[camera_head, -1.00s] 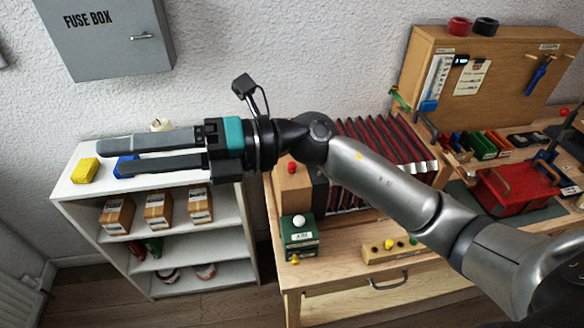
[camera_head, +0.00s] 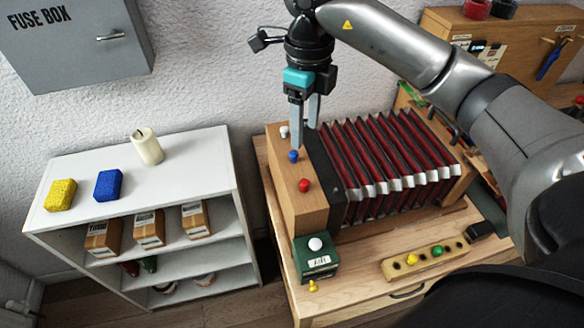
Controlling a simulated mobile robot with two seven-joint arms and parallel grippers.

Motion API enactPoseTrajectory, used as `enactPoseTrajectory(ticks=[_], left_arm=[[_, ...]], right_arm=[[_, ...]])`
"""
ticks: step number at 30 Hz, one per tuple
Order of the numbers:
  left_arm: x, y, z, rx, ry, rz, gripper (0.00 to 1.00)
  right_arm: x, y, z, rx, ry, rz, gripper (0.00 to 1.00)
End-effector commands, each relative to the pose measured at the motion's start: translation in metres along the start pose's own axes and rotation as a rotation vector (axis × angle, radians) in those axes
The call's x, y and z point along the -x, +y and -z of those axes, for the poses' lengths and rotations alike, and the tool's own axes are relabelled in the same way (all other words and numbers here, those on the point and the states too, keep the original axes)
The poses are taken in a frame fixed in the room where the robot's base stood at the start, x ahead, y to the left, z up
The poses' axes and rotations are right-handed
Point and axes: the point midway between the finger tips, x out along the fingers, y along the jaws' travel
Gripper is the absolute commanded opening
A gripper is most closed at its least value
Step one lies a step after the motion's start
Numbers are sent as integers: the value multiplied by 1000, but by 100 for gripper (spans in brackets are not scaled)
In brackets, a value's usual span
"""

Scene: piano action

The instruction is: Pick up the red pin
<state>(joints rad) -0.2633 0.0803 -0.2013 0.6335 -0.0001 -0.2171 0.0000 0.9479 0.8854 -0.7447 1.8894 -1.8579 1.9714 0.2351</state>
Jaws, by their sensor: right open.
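The red pin (camera_head: 304,185) stands on top of the wooden block (camera_head: 284,192) at the left end of the red-and-black bellows, towards its near side. A blue pin (camera_head: 293,156) and a white pin (camera_head: 284,131) stand in line behind it on the same block. My right gripper (camera_head: 304,138) points down above the far part of the block, with its fingers apart and nothing between them. Its tips are close to the blue pin in the picture, behind the red pin; their height above the block is hard to tell. My left gripper is not in view.
The bellows (camera_head: 385,165) lie right of the block. A green box (camera_head: 317,262) with a white knob stands in front. A wooden strip (camera_head: 425,262) holds yellow and green pins. A white shelf (camera_head: 190,160) with a candle (camera_head: 147,146) and sponges stands left.

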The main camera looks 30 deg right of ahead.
Motion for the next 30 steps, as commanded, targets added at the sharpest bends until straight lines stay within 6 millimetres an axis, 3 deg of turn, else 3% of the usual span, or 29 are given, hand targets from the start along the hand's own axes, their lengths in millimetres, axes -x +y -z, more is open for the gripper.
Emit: enactPoseTrajectory(ticks=[5,10,15,23,30], left_arm=[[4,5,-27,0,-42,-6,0],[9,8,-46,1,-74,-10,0],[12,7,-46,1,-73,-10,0],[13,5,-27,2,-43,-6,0],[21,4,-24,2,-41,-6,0]], right_arm=[[-22,0,2,-2,10,-1,62],[-58,1,2,-1,9,-3,62],[-88,0,2,-1,6,-3,62],[-107,0,2,0,5,-2,62],[-142,-1,3,-1,5,-3,62]])
